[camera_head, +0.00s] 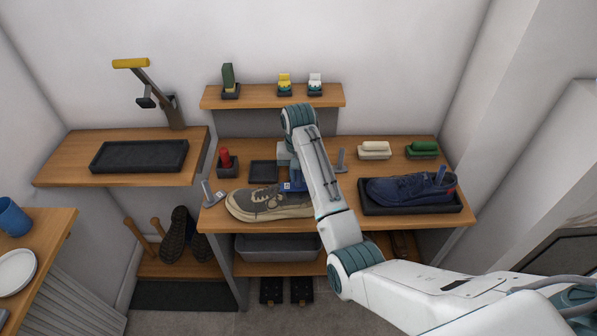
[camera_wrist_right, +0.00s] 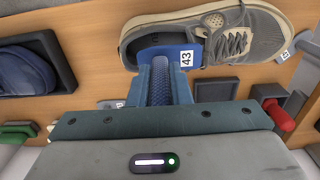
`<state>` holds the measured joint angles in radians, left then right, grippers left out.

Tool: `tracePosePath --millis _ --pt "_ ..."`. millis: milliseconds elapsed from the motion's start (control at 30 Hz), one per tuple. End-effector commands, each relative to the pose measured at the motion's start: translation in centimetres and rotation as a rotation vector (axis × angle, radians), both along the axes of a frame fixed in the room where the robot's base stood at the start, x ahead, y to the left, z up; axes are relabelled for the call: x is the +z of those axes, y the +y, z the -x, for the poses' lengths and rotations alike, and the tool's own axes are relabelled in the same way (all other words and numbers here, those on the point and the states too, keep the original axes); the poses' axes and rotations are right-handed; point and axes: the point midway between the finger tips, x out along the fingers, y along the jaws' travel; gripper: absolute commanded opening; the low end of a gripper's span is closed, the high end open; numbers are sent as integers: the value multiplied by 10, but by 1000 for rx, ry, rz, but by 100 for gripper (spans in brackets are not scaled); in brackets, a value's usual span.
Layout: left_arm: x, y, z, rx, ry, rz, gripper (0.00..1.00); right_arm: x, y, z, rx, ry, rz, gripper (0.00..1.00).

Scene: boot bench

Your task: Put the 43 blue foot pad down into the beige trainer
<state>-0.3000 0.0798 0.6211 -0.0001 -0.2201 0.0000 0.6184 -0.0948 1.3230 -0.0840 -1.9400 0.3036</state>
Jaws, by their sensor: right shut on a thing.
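The beige trainer (camera_head: 252,204) lies on the wooden bench, toe to the left, and its heel end is partly hidden behind my right arm. In the right wrist view the trainer (camera_wrist_right: 258,32) shows with its opening near the pad. My right gripper (camera_head: 291,172) is shut on the blue foot pad (camera_head: 298,186). In the right wrist view the pad (camera_wrist_right: 163,54) bears a white 43 label and overlaps the trainer's opening. I cannot tell how deep it sits. My left gripper is out of view.
A navy shoe (camera_head: 412,188) sits in a dark tray (camera_head: 376,209) at the right. A red-topped item (camera_head: 225,160), an empty dark tray (camera_head: 263,171), a cream brush (camera_head: 374,149) and a green brush (camera_head: 422,148) stand behind. A shelf (camera_head: 238,97) crosses the back.

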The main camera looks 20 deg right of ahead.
Motion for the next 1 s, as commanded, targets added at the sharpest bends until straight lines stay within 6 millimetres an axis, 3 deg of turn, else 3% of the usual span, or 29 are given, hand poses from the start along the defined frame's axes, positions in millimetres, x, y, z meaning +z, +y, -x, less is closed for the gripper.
tracePosePath --millis 1000 --pt "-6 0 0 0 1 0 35 -52 0 0 0 1 0 0"
